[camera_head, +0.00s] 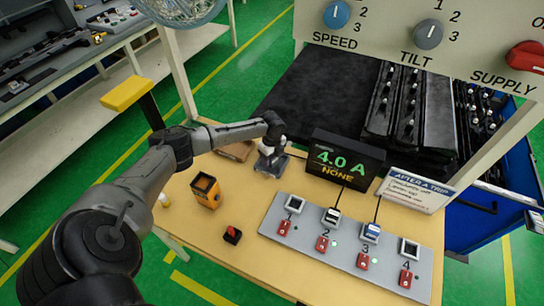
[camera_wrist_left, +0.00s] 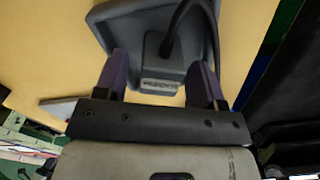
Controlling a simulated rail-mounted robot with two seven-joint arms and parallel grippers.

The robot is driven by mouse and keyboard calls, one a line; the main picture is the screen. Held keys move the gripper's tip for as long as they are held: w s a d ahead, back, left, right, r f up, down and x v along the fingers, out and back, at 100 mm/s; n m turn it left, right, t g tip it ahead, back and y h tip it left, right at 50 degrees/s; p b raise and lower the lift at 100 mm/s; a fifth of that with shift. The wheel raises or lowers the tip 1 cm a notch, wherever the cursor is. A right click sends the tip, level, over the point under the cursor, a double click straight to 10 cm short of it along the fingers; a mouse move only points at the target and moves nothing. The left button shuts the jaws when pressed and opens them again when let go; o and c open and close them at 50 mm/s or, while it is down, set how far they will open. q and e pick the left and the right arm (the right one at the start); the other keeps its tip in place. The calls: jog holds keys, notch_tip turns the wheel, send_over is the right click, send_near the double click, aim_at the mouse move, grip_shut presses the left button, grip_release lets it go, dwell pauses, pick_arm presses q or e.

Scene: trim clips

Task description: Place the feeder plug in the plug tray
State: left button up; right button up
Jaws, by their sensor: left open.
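My left gripper (camera_head: 271,148) is low over the far side of the wooden table. In the left wrist view its two purple fingers (camera_wrist_left: 162,80) are apart, one on each side of a dark grey block with a small label, which looks like the feeder plug (camera_wrist_left: 160,68). A black cable (camera_wrist_left: 180,28) rises from the block. Behind and under it is a wider grey tray-like piece (camera_wrist_left: 115,22), perhaps the plug tray; it also shows under the gripper in the head view (camera_head: 268,168). I cannot tell whether the fingers touch the block. My right gripper is not in view.
A grey socket panel (camera_head: 320,262) has red switches; two middle sockets hold cabled plugs. A black display (camera_head: 343,160) reads 4.0 A, NONE. An orange device (camera_head: 206,190), a red button box (camera_head: 232,235) and a sign (camera_head: 415,189) stand nearby. The left front table is mostly clear.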

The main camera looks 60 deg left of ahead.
pick_arm(q)
notch_tip(320, 180, up, 12)
jog(key=shift+r, duration=0.15)
dwell(0.4)
dwell(0.5)
